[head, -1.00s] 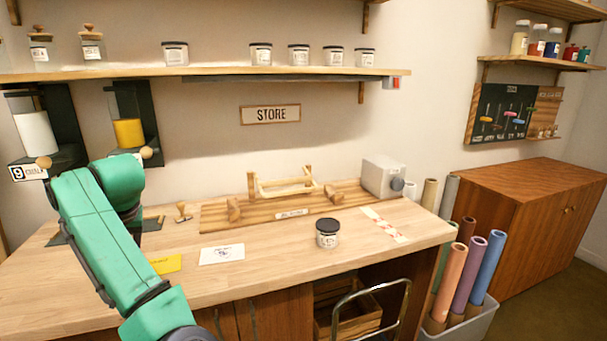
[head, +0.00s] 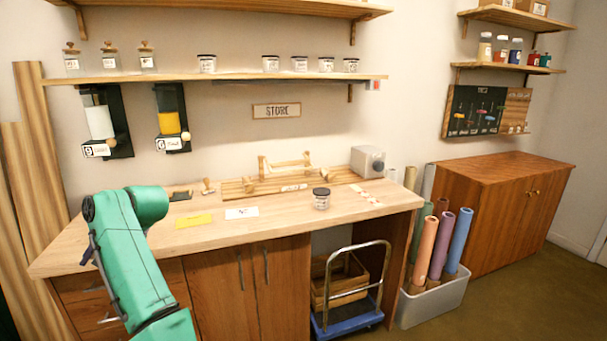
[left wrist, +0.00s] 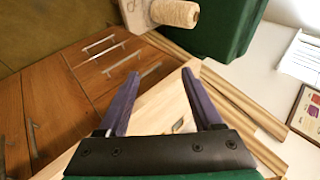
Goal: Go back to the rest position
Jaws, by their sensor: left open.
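My left arm, green, stands at the lower left of the head view in front of the wooden worktable (head: 285,218); its gripper is hidden there. In the left wrist view my left gripper (left wrist: 163,82) is open, its two purple fingers apart with nothing between them. Below the fingers a pale wooden surface and brown drawer fronts (left wrist: 100,55) show. My right gripper is in neither view. A lidded jar (head: 321,199) stands upright on the worktable, apart from my arm.
A blue cart (head: 350,318) with a wooden crate stands under the table. A grey bin (head: 434,300) of coloured rolls stands right of it, before a wooden cabinet (head: 500,220). A twine spool (left wrist: 175,13) shows in the left wrist view. Floor at right is clear.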

